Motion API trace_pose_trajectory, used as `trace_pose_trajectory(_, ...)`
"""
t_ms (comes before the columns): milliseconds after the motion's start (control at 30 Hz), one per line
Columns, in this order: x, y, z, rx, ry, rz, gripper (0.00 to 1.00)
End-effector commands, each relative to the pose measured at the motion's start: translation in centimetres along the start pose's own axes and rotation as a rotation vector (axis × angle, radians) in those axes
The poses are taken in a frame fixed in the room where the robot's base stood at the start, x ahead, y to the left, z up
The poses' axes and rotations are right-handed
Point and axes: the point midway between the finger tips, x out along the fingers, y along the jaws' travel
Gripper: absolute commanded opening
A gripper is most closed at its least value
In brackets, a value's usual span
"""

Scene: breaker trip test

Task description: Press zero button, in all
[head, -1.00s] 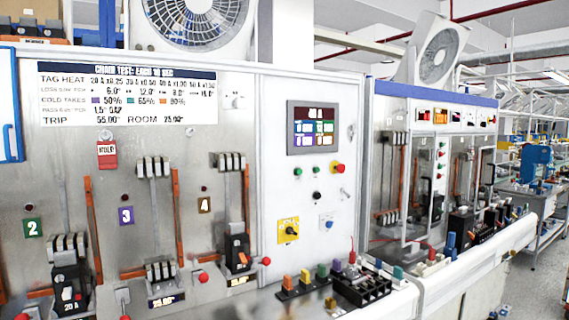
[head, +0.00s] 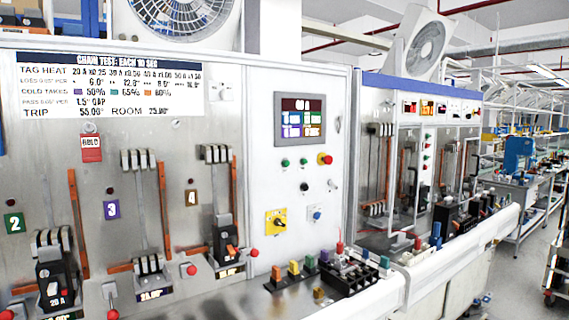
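A control panel with a display (head: 300,119) is in the middle of the head view. Below the display are two green buttons (head: 285,162), a red button (head: 326,158) and a black button (head: 304,187). Lower down are a yellow-plated rotary switch (head: 277,222) and a blue button (head: 315,214) on a pale plate. Their labels are too small to read, so I cannot tell which one is the zero button. My gripper is not in view.
Breaker stations marked 2 (head: 14,223), 3 (head: 112,210) and 4 (head: 191,198) stand on the left, with red-knobbed levers. A terminal block (head: 348,277) and colored blocks lie on the ledge. A second bench stands right. Floor shows at far right.

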Motion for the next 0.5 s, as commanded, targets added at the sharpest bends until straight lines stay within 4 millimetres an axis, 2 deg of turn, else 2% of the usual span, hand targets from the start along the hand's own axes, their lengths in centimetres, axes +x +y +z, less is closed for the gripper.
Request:
trace_pose_trajectory(33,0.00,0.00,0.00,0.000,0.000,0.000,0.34)
trace_pose_trajectory(200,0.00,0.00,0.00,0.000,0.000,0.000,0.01)
trace_pose_trajectory(500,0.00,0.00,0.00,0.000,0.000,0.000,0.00)
